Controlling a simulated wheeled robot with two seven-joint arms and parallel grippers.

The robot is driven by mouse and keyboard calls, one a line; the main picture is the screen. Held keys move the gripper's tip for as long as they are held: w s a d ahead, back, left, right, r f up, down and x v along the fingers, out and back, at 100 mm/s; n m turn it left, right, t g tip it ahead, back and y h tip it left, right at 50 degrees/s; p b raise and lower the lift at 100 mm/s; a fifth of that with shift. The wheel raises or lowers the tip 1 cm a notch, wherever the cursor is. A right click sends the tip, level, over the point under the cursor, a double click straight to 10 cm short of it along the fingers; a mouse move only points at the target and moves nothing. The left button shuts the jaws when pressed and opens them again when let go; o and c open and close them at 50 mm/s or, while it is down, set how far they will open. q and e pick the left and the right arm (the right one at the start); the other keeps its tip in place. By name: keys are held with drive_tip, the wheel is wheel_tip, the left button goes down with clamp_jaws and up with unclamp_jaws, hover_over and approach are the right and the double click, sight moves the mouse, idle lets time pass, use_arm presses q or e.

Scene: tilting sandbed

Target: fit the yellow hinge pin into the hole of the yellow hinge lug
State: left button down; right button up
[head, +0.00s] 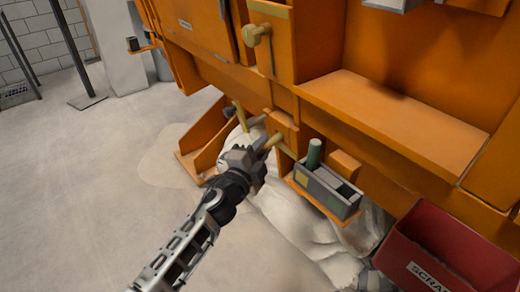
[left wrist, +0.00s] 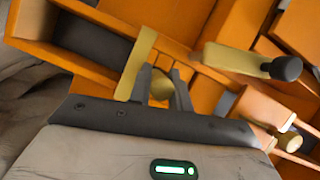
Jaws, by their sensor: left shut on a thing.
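My left gripper (head: 264,150) is shut on the yellow hinge pin (head: 270,143), at the front of the orange machine. In the left wrist view the pin (left wrist: 160,86) shows as a rounded yellow end between the two dark fingers (left wrist: 162,88).
A yellow lever (left wrist: 235,60) with a black knob is right of the fingers in the left wrist view. A grey box (head: 318,185) holding a green cylinder (head: 314,153) sits on an orange shelf. A red scrap bin (head: 445,250) is lower right.

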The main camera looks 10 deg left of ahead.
use_arm(q)
drive_tip(key=shift+w+d+r, duration=0.15)
drive_tip(key=shift+w+d, duration=0.3)
drive_tip(key=shift+w, duration=0.1)
drive_tip(key=shift+w+d+r, duration=0.15)
drive_tip(key=shift+w+d, duration=0.25)
drive_tip(key=shift+w, duration=0.1)
idle(0.4)
drive_tip(key=shift+r, duration=0.1)
drive_tip(key=shift+s+a, duration=0.1)
idle(0.3)
drive_tip(key=shift+s+a+f, duration=0.25)
drive_tip(key=shift+s+a, duration=0.4)
drive_tip(key=shift+s, duration=0.2)
drive_tip(key=shift+s+a+f, duration=0.25)
drive_tip(key=shift+s+a, duration=0.4)
drive_tip(key=shift+s, duration=0.15)
drive_tip(key=shift+s+a+f, duration=0.2)
drive_tip(key=shift+s+a, duration=0.5)
drive_tip(key=shift+s, duration=0.15)
drive_tip(key=shift+s+a+f, duration=0.15)
drive_tip(key=shift+s+a, duration=0.5)
drive_tip(key=shift+s, duration=0.2)
drive_tip(key=shift+w+d+r+p, duration=0.15)
drive_tip(key=shift+w+d+p, duration=0.25)
drive_tip(key=shift+w+d, duration=0.4)
